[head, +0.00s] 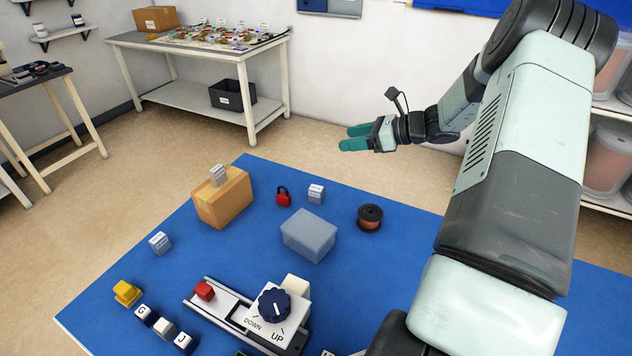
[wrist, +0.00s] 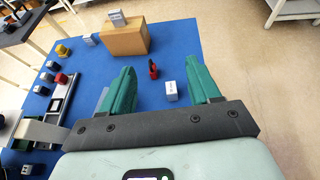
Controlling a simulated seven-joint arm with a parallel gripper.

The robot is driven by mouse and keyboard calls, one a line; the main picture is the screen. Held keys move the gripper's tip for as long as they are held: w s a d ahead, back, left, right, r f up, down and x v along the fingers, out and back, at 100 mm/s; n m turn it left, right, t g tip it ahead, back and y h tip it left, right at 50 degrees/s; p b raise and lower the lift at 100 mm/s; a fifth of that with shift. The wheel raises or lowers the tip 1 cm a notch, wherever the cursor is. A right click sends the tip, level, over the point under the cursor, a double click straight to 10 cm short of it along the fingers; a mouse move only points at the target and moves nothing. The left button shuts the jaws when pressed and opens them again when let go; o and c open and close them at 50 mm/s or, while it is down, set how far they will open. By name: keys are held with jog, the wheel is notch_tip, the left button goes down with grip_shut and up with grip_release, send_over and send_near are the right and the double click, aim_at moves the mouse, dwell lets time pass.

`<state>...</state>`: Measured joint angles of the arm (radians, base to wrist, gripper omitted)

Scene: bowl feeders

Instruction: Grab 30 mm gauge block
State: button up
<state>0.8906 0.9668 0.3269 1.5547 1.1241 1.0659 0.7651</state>
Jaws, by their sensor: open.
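Three small grey-white labelled blocks are on or above the blue mat, and I cannot read which is 30 mm. One (head: 218,175) stands on top of a cardboard box and shows in the wrist view (wrist: 117,18). One (head: 316,194) sits right of a red padlock; in the wrist view (wrist: 171,92) it appears between my fingers, but farther off. One (head: 160,242) lies toward the mat's left edge and shows in the wrist view (wrist: 89,40). My gripper (head: 350,137) is open and empty, raised beyond the mat's far side; its teal fingers (wrist: 161,66) are spread.
The cardboard box (head: 225,205), padlock (head: 283,197), translucent grey box (head: 308,236) and copper spool (head: 370,218) stand on the mat (head: 225,262). Nearer are a slide fixture with a dial (head: 274,305), a yellow block (head: 126,293) and several small dark-and-white cubes.

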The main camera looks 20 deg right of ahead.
send_near(318, 188)
jog(key=shift+s+d+r, duration=0.1)
jog(key=shift+s, duration=0.15)
jog(key=shift+w+f, duration=0.2)
jog(key=shift+f, duration=0.05)
jog(key=x, duration=1)
jog(key=shift+a, duration=0.2)
jog(key=shift+r, duration=0.1)
grip_shut()
